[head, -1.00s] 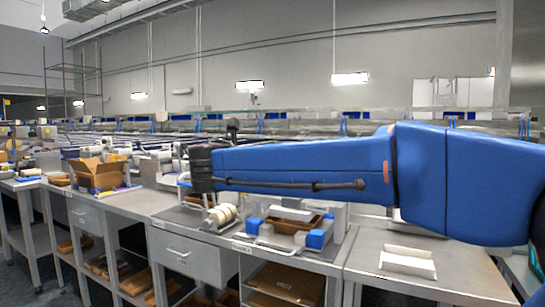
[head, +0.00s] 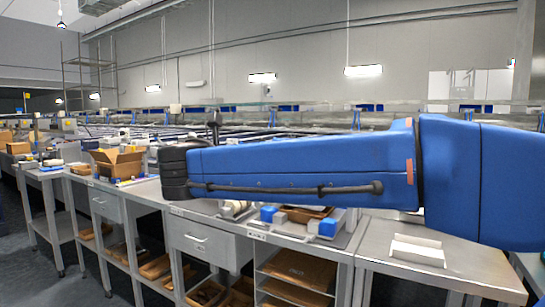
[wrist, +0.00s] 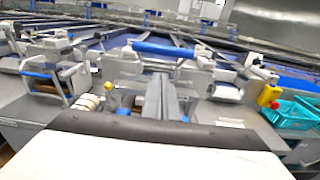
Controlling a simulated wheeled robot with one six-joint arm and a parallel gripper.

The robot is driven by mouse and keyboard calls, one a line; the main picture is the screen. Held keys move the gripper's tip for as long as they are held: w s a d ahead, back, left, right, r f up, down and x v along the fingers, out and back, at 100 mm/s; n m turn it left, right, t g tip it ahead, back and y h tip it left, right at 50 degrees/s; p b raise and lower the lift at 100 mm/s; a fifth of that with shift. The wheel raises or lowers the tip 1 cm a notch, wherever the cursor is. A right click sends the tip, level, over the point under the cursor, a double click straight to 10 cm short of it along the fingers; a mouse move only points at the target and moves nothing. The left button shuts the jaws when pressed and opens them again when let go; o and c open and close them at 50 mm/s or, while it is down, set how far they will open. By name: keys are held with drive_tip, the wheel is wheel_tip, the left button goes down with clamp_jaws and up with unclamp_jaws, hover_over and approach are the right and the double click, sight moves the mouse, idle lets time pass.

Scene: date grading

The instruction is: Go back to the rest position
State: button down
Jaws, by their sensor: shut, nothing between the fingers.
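My gripper (wrist: 162,98) shows in the wrist view as two grey fingers side by side in the middle, shut with nothing between them. It points out over the workbench and appears clear of the things there. In the head view my blue arm stretches across the right and middle, and its dark joint is at the left end. My gripper cannot be made out in that view.
A metal bench (head: 385,262) runs along below my arm. An open cardboard box (head: 118,163) stands on the bench at left. A white tray (head: 418,250) lies at right. A teal basket (wrist: 292,114) is at right in the wrist view. Floor at left is free.

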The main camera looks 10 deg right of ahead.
drive_tip(key=shift+s+a, duration=0.25)
drive_tip(key=shift+s, duration=0.1)
drive_tip(key=s+d+f+m+g+y, duration=0.2)
drive_tip(key=s+d+f+m+g, duration=0.25)
drive_tip(key=d+f, duration=0.5)
drive_tip(key=s+d+f+m+g+y, duration=0.1)
drive_tip(key=s+d+f+m+g, duration=0.2)
drive_tip(key=s+d+f+m, duration=0.5)
drive_tip(key=s+d+f+m+y, duration=0.1)
drive_tip(key=s+f+m+y, duration=0.3)
drive_tip(key=s+f+m, duration=0.4)
drive_tip(key=s+d+f+m+g+y, duration=0.1)
drive_tip(key=s+d+f+m+y, duration=0.1)
drive_tip(key=s+f+m, duration=0.5)
wheel_tip(320, 180, down, 5)
drive_tip(key=shift+s+f+m+y, duration=0.15)
drive_tip(key=shift+s+m+y, duration=0.25)
drive_tip(key=shift+y, duration=0.5)
drive_tip(key=shift+d+g, duration=0.1)
drive_tip(key=shift+g, duration=0.15)
